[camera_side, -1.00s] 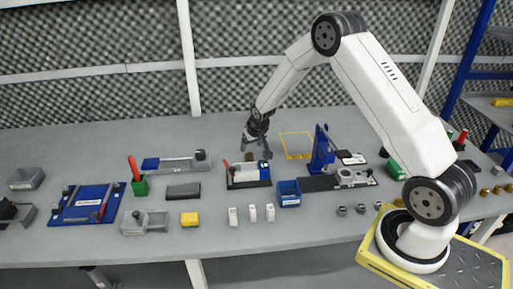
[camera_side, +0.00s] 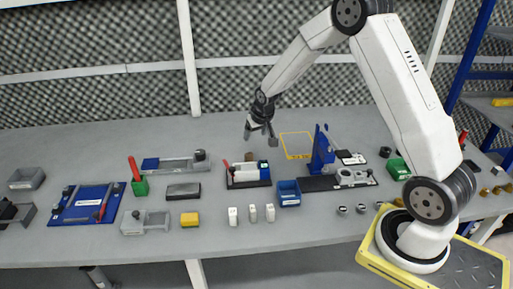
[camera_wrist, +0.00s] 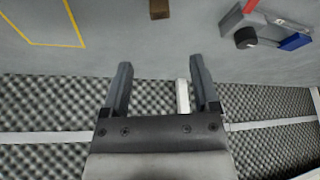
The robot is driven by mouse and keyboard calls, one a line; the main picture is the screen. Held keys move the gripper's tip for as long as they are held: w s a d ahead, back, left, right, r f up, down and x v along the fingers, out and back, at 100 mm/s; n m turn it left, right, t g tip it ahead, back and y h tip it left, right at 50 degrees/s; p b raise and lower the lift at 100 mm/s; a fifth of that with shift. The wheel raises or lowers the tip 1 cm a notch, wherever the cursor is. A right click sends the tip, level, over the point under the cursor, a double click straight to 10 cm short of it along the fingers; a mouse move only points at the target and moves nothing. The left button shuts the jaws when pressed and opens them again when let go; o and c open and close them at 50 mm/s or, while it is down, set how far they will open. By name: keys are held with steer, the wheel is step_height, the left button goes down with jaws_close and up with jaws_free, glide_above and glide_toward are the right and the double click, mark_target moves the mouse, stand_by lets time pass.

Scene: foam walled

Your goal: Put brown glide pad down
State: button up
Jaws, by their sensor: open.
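The brown glide pad (camera_side: 249,157) lies on the grey bench, just behind a small dark fixture holding a red-handled tool. In the wrist view the pad (camera_wrist: 159,10) shows as a small brown block at the top edge, partly cut off. My gripper (camera_side: 260,138) is above the bench near the pad, apart from it. In the wrist view my gripper (camera_wrist: 160,65) has its two fingers spread, with nothing between them.
The dark fixture (camera_side: 249,182) stands in front of the pad. A yellow outlined square (camera_side: 297,146) on the bench is empty. A blue upright stand (camera_side: 322,152) is to the right, a blue bin (camera_side: 288,193) in front. A blue-and-grey rail fixture (camera_side: 175,162) is left. Grey foam wall lies behind.

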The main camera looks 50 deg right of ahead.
stand_by(0.3)
steer(key=s+a+r+n+y, duration=0.1)
steer(key=s+a+r+n, duration=0.1)
steer(key=s+a, duration=0.6)
steer(key=s+a+r+n+g, duration=0.1)
steer(key=s+a, duration=0.6)
steer(key=s, duration=0.7)
steer(key=shift+a+r+n+g+y, duration=0.3)
steer(key=shift+a+r+n+y, duration=0.1)
steer(key=shift+r+n, duration=0.4)
steer(key=shift+r, duration=0.1)
steer(key=shift+c, duration=1)
